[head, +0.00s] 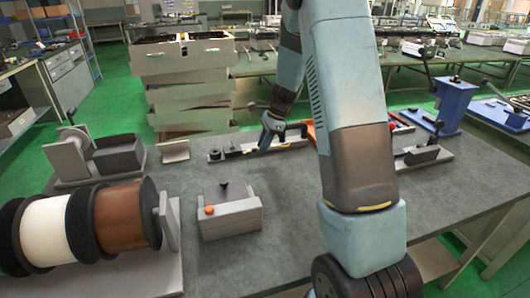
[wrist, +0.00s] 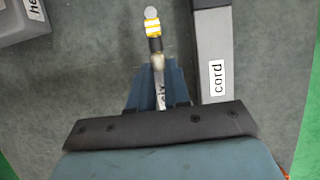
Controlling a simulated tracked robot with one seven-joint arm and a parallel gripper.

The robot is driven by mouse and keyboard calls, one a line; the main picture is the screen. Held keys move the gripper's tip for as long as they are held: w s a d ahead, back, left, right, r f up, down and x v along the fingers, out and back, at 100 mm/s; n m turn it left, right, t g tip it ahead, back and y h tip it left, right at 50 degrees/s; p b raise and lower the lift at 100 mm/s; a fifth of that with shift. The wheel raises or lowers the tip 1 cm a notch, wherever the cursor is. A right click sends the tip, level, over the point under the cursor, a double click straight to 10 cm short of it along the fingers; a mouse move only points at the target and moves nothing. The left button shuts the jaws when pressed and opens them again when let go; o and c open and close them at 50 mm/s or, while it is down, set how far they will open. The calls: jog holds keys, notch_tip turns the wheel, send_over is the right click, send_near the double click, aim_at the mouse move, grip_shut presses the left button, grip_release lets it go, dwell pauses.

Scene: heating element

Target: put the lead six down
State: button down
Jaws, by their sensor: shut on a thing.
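The lead six (wrist: 155,45) shows in the wrist view as a thin piece with a round pale tip, a yellow and white band and a dark section. Its lower shaft carries small lettering that I cannot read clearly. My gripper (wrist: 158,85) is shut on this shaft, and the banded end points out past the fingers. In the head view my gripper (head: 267,140) is over the far middle of the grey table, beside a long low fixture. The lead is too small to make out there, and I cannot tell its height above the table.
A grey bar labelled "cord" (wrist: 213,50) lies close right of the gripper. A grey box (wrist: 25,20) is at the wrist view's upper left. In the head view, spools (head: 90,225) and a grey box with an orange knob (head: 230,218) stand left. The grey table (head: 285,215) has bare room centrally.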

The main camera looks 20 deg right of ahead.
aim_at(259, 160)
jog(key=shift+w+a+f, duration=0.15)
jog(key=shift+w+f, duration=0.55)
jog(key=shift+f, duration=1.65)
jog(key=shift+s+f, duration=0.15)
jog(key=shift+f, duration=0.2)
